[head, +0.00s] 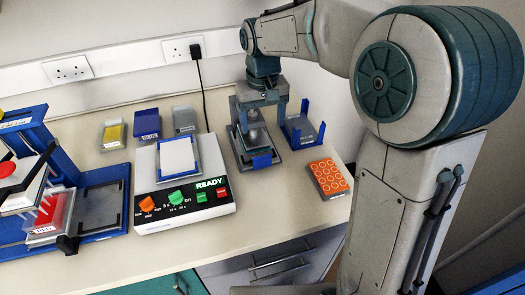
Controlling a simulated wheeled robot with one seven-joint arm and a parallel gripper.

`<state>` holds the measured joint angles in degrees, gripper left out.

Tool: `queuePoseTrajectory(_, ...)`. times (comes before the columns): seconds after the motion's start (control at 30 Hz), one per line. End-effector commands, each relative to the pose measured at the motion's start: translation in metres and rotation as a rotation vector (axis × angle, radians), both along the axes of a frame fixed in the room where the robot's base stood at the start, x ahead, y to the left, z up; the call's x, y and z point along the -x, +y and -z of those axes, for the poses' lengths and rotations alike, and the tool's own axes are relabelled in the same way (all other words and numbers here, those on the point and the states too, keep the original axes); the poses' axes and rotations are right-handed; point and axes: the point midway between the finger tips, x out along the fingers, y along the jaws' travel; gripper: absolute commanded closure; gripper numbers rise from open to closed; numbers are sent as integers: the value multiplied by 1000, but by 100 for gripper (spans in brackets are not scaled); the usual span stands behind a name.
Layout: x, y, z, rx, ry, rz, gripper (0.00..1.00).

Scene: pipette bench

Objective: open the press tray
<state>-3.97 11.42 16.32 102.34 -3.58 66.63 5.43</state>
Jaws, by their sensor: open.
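My gripper (256,138) points down at the back centre-right of the bench, over a grey station with a dark grey base (242,158). A blue block (262,161) shows at the front of this station, just below my gripper. My gripper is open; I see nothing held in it. My wrist and the gripper hide much of the station, so I cannot tell whether it is the press or how far its tray is out. I cannot tell whether the fingers touch the blue block.
A white device reading READY (195,204) stands to the left, with a plate (177,156) on top. A blue-sided holder (303,130) stands close right. An orange tip rack (328,177) lies front right. A blue-framed machine (40,135) fills the far left. Small boxes line the back.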

Motion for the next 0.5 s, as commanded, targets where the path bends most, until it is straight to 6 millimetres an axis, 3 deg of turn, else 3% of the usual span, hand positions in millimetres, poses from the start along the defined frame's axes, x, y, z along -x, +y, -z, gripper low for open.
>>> queuePoseTrajectory(0.17,-1,1,16,0,6,-2,27)
queuePoseTrajectory(0.5,0,1,85,-1,8,-1,27)
